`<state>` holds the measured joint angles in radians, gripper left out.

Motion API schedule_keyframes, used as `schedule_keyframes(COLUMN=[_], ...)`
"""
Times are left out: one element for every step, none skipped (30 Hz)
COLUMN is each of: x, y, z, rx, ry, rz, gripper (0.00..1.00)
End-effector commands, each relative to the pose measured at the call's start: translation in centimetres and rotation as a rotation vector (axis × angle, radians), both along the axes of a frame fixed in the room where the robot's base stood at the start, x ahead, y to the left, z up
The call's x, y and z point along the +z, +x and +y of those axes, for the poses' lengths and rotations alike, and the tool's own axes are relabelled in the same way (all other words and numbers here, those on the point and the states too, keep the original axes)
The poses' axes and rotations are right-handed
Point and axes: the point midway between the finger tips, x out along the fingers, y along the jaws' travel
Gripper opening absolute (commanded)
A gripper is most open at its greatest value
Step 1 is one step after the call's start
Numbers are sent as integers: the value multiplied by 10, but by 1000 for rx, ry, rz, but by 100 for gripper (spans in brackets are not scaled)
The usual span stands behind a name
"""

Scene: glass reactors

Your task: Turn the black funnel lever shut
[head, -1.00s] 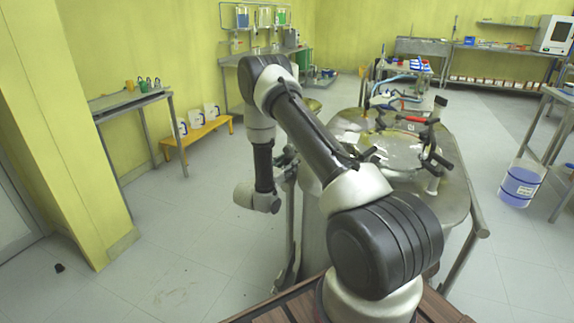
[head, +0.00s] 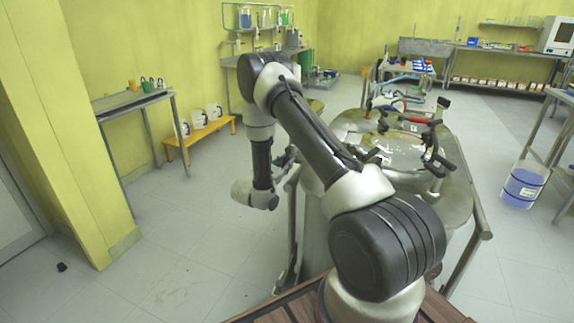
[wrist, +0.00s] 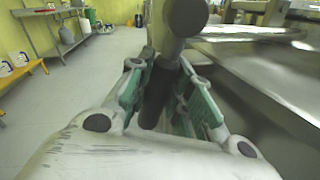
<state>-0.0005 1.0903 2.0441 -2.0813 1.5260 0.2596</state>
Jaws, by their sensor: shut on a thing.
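In the wrist view a black lever (wrist: 160,88) runs between the two green-padded fingers of my gripper (wrist: 167,75). The fingers are closed around it. A dark rounded knob or bar end (wrist: 187,14) rises just beyond the fingertips, with a grey stem under it. I cannot tell the lever's exact angle or how far it is turned. In the head view my wrist hangs at the left side of the steel vessel table, and the lever is not clearly seen there.
A steel table (head: 458,200) with a round lid and black clamps stands right of my arm; its metal edge is close to my gripper in the wrist view (wrist: 240,75). A blue bucket (head: 523,185) is at the right.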

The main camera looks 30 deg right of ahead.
Motion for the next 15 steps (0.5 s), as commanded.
schedule_keyframes(x=[0,0,0,0,0,0,0,0,0,0,0,0,0,0,0], y=[0,0,0,0,0,0,0,0,0,0,0,0,0,0,0], z=[0,0,0,0,0,0,0,0,0,0,0,0,0,0,0], rx=[0,0,0,0,0,0,0,0,0,0,0,0,0,0,0], ry=[0,0,-1,-1,-1,-1,-1,-1,-1,-1,-1,-1,-1,-1,-1], rz=[1,1,2,2,2,2,2,2,3,3,3,3,3,3,3], gripper=[0,0,0,24,30,37,42,43,43,43,43,43,43,43,43])
